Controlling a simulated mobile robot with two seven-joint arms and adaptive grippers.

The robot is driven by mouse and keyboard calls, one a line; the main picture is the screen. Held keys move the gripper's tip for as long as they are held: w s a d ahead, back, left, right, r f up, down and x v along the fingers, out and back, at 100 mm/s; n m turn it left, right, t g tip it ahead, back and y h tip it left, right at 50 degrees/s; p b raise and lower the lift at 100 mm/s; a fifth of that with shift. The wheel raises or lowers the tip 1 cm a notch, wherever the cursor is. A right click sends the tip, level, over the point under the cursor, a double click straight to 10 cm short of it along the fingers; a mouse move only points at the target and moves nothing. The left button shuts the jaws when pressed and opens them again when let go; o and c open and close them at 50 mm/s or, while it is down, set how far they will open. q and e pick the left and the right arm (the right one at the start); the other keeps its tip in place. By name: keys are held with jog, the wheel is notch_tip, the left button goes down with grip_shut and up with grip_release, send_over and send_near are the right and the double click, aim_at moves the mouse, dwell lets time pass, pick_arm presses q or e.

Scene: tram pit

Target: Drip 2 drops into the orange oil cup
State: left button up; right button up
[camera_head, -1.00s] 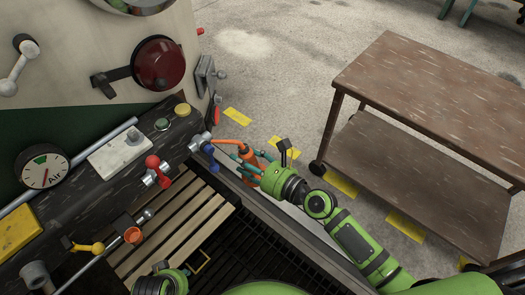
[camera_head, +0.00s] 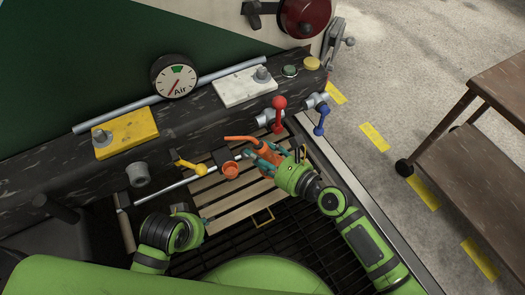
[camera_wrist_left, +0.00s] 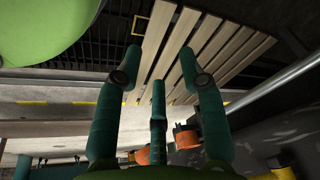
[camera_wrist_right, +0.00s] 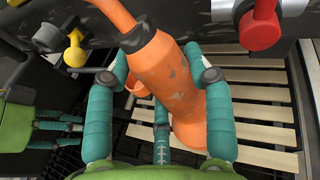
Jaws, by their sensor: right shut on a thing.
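My right gripper (camera_head: 268,160) is shut on an orange oil can (camera_head: 268,168) with a long spout (camera_head: 240,139) reaching left. The can also fills the middle of the right wrist view (camera_wrist_right: 172,80), between the teal fingers. The orange oil cup (camera_head: 230,171) sits on the grey pipe, left of the can. In the head view the spout's end lies above the cup in the picture; the height between them is unclear. The cup (camera_wrist_right: 140,88) is partly hidden behind the can in the right wrist view. My left gripper (camera_wrist_left: 158,75) is open and empty, low over the slatted boards.
A yellow lever (camera_head: 188,166) stands left of the cup. Red (camera_head: 279,115) and blue (camera_head: 320,122) levers stand near the can. Behind are a dark beam with an Air gauge (camera_head: 175,76), a yellow block (camera_head: 126,133) and a white block (camera_head: 246,88). A brown cart is at right.

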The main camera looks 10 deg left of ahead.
aim_at(273, 157)
jog(key=shift+w+d+f+n+h+p, duration=0.1)
jog(key=shift+d+f+n+h+p, duration=0.25)
jog(key=shift+p, duration=0.85)
jog(key=d+f+n+h+p, duration=0.1)
jog(key=h+p, duration=0.1)
jog(key=p, duration=0.1)
jog(key=shift+w+d, duration=0.1)
jog(key=p, duration=0.1)
jog(key=n+h+p, duration=0.1)
jog(key=shift+d+f+g+p, duration=0.2)
jog(key=shift+g+p, duration=0.1)
jog(key=shift+p, duration=0.1)
jog(key=shift+d+f+n+h, duration=0.15)
jog(key=shift+n+h, duration=0.1)
jog(key=shift+h, duration=0.2)
pick_arm(q)
notch_tip(273, 157, down, 14)
jog(key=s, duration=0.1)
jog(key=shift+s+a+f+t, duration=0.2)
jog(key=shift+s+a+t, duration=0.1)
jog(key=shift+a, duration=0.1)
pick_arm(e)
jog(key=shift+f, duration=0.3)
pick_arm(q)
jog(key=shift+w+a+m+p, duration=0.15)
jog(key=shift+m+p, duration=0.15)
jog(key=shift+p, duration=0.25)
pick_arm(e)
jog(key=shift+w+r, duration=0.1)
jog(key=shift+r, duration=0.1)
